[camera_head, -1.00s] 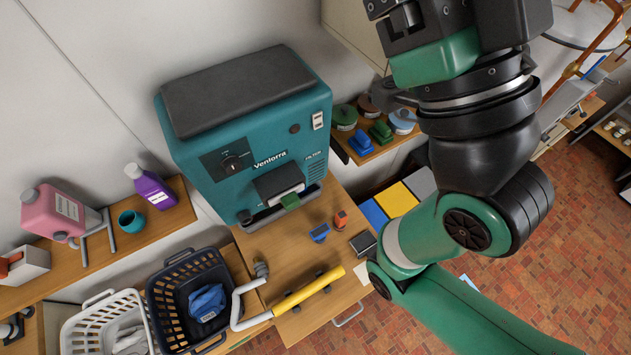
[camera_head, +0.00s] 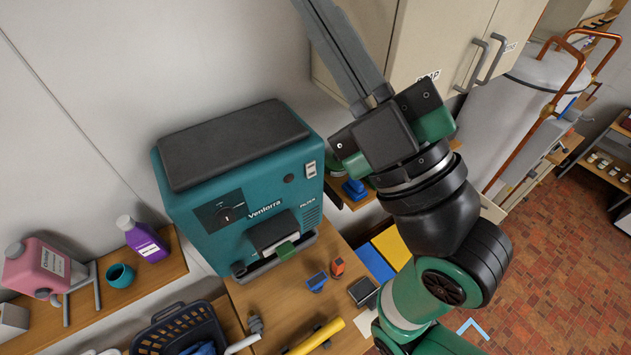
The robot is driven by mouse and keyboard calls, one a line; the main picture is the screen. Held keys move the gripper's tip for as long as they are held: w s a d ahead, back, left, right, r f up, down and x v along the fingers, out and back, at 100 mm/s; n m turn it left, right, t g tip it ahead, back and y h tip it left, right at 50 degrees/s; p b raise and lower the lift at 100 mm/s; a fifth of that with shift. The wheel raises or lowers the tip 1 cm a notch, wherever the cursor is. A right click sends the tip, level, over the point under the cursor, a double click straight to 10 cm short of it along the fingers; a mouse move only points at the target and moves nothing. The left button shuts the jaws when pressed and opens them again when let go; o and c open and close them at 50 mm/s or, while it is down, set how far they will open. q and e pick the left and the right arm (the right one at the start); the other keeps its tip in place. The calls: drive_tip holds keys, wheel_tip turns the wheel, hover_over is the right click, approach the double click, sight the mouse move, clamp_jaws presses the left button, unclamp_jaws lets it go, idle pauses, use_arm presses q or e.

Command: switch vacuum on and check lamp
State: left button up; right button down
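The teal vacuum unit (camera_head: 185,205), marked "Venlorra", stands against the wall with a dark grey top. On its front are a dark dial panel (camera_head: 226,211), a small dark round spot (camera_head: 288,178) that may be the lamp and looks unlit, and a white switch plate (camera_head: 311,170) at the upper right. The switch position is too small to tell. My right gripper (camera_head: 340,50) is right of and above the unit, pointing up and left, apart from it. Its long grey fingers lie close together with nothing seen between them; their tips run out of frame. My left gripper is not in view.
A beige wall cupboard (camera_head: 375,45) is close behind my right gripper. Blue and orange small items, a dark box and a yellow bar (camera_head: 318,338) lie on the wooden bench (camera_head: 262,298). A shelf at left holds a pink jug (camera_head: 35,267), a purple bottle (camera_head: 143,240) and a teal cup.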

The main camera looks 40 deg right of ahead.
drive_tip(key=w+d+f+n+g+h, duration=0.1)
drive_tip(key=w+f+n+g, duration=0.15)
drive_tip(key=f, duration=0.35)
drive_tip(key=w+d+f+n+g, duration=0.1)
drive_tip(key=w+f+n, duration=0.15)
drive_tip(key=f, duration=0.45)
drive_tip(key=s+d+f+g+h, duration=0.1)
drive_tip(key=d+f, duration=0.1)
drive_tip(key=f, duration=0.6)
drive_tip(key=s+d+f+g+h+b, duration=0.1)
drive_tip(key=s+d+f+g, duration=0.1)
drive_tip(key=f, duration=0.7)
drive_tip(key=s+d+f+g+h+b, duration=0.1)
drive_tip(key=d+f, duration=0.3)
drive_tip(key=f, duration=0.5)
drive_tip(key=shift+s+d+f+g+h, duration=0.2)
drive_tip(key=shift+d+f+g+h, duration=0.1)
drive_tip(key=shift+g, duration=0.45)
drive_tip(key=p, duration=0.2)
approach(312, 176)
drive_tip(key=w, duration=0.6)
drive_tip(key=shift+w+d+f, duration=0.1)
drive_tip(key=shift+d+f, duration=0.05)
drive_tip(key=shift+f, duration=0.05)
drive_tip(key=shift+w+f, duration=0.1)
drive_tip(key=shift+w, duration=0.2)
